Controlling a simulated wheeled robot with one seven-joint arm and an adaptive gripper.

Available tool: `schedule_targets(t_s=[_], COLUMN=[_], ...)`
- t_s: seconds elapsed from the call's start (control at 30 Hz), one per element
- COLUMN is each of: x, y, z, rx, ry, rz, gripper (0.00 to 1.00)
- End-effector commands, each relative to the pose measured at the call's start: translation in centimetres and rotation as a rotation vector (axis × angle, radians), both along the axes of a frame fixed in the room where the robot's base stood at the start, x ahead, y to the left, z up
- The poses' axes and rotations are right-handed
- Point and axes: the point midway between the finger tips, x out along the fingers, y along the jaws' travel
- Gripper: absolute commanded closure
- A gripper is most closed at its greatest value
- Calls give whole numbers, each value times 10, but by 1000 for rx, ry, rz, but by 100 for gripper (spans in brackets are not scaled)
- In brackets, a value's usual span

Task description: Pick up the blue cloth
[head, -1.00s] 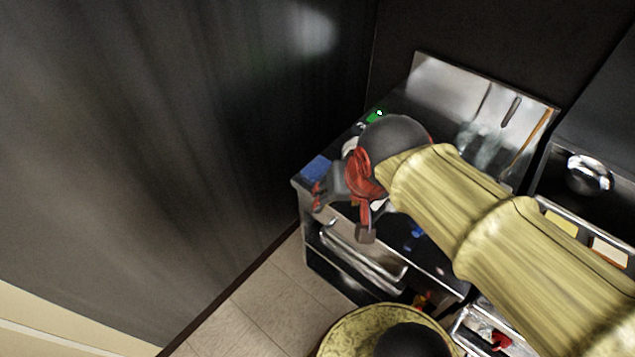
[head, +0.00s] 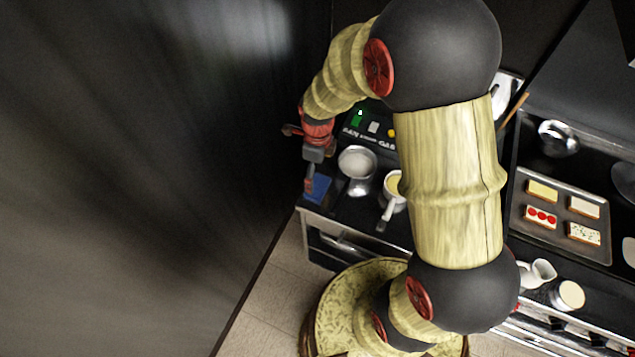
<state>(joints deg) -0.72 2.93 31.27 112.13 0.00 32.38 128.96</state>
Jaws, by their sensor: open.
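The blue cloth (head: 319,189) lies flat at the left end of the dark counter, near its front corner. My gripper (head: 309,186) hangs from the arm at the cloth's left edge, pointing down over or beside it. The jaws are open. In this small view I cannot tell whether a finger touches the cloth. Part of the cloth's left side is hidden behind the gripper.
A metal pot (head: 357,166) stands just right of the cloth, and a pan with a handle (head: 391,190) beyond it. A dark wall (head: 150,170) rises close on the left. A tray of decorated slices (head: 562,216) lies at the right.

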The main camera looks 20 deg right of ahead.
Motion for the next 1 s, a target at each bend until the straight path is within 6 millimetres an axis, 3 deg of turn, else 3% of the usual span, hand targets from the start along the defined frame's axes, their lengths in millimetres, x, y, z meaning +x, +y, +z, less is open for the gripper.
schedule_targets(t_s=[0.2, 0.8, 1.0], x=[0, 3, 4], y=[0, -8, -8], z=[-19, -88, -94], rx=[0, 1, 1], ry=[25, 24, 22], rz=[-116, -118, -118], gripper=[6, 6, 6])
